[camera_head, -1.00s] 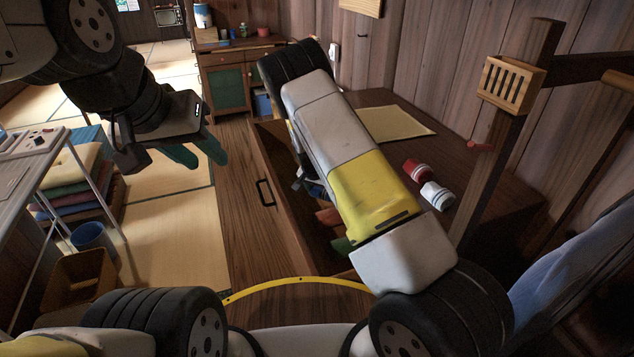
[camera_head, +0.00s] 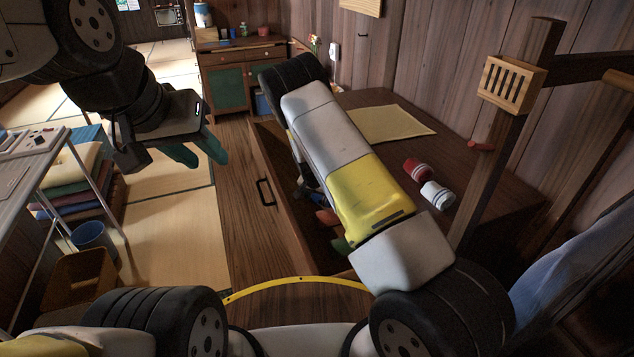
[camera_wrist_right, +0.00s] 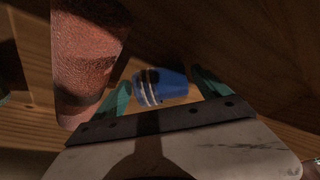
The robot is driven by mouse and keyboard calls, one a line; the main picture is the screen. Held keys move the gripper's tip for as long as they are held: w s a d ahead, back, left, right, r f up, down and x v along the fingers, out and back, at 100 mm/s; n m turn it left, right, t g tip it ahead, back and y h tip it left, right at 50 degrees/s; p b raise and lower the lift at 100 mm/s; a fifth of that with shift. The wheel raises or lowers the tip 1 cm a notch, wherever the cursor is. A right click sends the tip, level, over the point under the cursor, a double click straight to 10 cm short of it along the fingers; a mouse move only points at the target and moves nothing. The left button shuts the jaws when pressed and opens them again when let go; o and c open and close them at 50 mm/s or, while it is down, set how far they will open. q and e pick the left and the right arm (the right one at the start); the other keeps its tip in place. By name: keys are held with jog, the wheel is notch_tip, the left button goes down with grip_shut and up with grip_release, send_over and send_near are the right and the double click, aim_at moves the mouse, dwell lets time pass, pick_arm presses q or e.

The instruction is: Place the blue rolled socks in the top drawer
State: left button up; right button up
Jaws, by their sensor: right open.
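The blue rolled socks (camera_wrist_right: 172,84), with pale and dark bands at one end, lie on a wooden surface in the right wrist view. My right gripper (camera_wrist_right: 163,80) is open, its green fingers on either side of the socks; I cannot tell whether they touch. In the head view my right forearm hides most of this gripper. The top drawer (camera_head: 250,200) is pulled open, with a dark handle on its front and orange and green items inside. My left gripper (camera_head: 200,152) is open and empty over the floor, left of the drawer.
Red rolled socks (camera_head: 416,171) and white rolled socks (camera_head: 437,195) lie on the dresser top, near a yellow cloth (camera_head: 390,124). A reddish-brown item (camera_wrist_right: 88,60) is close left of my right gripper. A wooden post (camera_head: 500,140) rises at the right.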

jog(key=s+d+r+n+y, duration=0.1)
jog(key=s+r+y, duration=0.1)
jog(key=s+r, duration=0.75)
jog(key=s+d+r+n+y, duration=0.1)
jog(key=s+r, duration=0.3)
jog(key=r, duration=1.1)
jog(key=s+d+r+y, duration=0.15)
jog(key=s+r, duration=0.45)
jog(key=r, duration=0.6)
jog(key=s+d+r+n+t, duration=0.1)
jog(key=s+r, duration=0.3)
jog(key=s, duration=0.5)
jog(key=s+d+r+n+t, duration=0.1)
jog(key=s+r+n, duration=0.2)
jog(key=s, duration=0.6)
jog(key=shift+s+d+r, duration=0.35)
jog(key=shift+d+r, duration=0.05)
jog(key=shift+r, duration=0.05)
pick_arm(q)
jog(key=shift+c, duration=0.3)
